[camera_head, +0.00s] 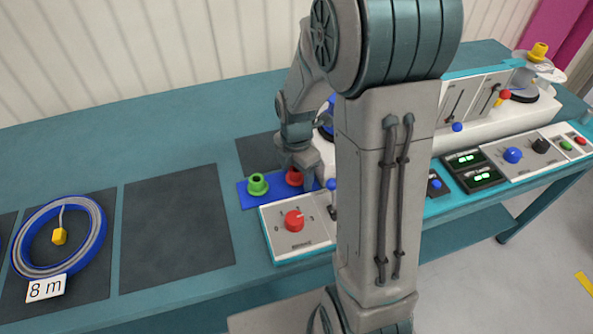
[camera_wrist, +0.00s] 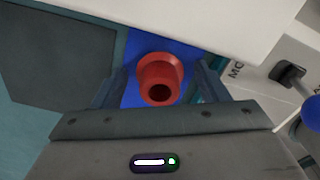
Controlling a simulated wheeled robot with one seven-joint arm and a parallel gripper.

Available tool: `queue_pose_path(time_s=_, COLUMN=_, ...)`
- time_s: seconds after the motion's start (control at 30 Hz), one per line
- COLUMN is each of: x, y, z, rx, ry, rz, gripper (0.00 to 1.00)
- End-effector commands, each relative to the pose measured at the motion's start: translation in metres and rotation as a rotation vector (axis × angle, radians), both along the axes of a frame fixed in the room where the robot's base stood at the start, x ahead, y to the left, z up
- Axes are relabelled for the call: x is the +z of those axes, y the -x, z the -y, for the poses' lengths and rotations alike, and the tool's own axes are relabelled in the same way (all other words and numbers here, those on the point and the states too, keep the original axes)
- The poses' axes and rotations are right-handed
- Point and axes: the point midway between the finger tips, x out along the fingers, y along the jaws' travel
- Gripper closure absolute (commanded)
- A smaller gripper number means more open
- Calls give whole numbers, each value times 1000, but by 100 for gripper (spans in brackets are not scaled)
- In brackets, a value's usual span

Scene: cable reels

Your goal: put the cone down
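A red cone (camera_head: 294,177) stands on the blue tray (camera_head: 262,201), to the right of a green cone (camera_head: 257,185). In the wrist view the red cone (camera_wrist: 160,80) is upright, its round opening facing the camera, with the blue tray (camera_wrist: 132,98) under it. My gripper (camera_head: 298,163) is low over the red cone. In the wrist view my gripper's fingers (camera_wrist: 162,86) are on both sides of the cone, with strips of blue showing between them and it, so the gripper looks open. A yellow cone (camera_head: 538,51) sits on the machine at the far right.
A panel with a red knob (camera_head: 294,221) is in front of the tray. A blue reel (camera_head: 60,237) with an "8 m" label lies on a dark mat at left; the neighbouring dark mat (camera_head: 176,232) is empty. My arm hides part of the machine.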

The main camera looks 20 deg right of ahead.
Motion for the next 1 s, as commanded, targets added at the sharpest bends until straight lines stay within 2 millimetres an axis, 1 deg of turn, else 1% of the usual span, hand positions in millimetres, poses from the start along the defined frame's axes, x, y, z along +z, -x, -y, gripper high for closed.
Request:
queue_pose_path(time_s=0.17, x=1, y=0, z=0, rx=0, ry=0, rz=0, gripper=32)
queue_pose_path(time_s=0.3, x=10, y=-1, z=0, rx=0, ry=0, rz=3, gripper=32)
queue_pose_path(time_s=0.37, x=19, y=-1, z=0, rx=0, ry=0, rz=5, gripper=32)
queue_pose_path(time_s=0.6, x=72, y=-1, z=0, rx=-1, ry=0, rz=7, gripper=32)
queue_pose_path(time_s=0.73, x=97, y=-1, z=0, rx=0, ry=0, rz=4, gripper=32)
queue_pose_path(time_s=0.9, x=117, y=-1, z=0, rx=0, ry=0, rz=2, gripper=32)
queue_pose_path(time_s=1.0, x=123, y=1, z=0, rx=-12, ry=0, rz=2, gripper=32)
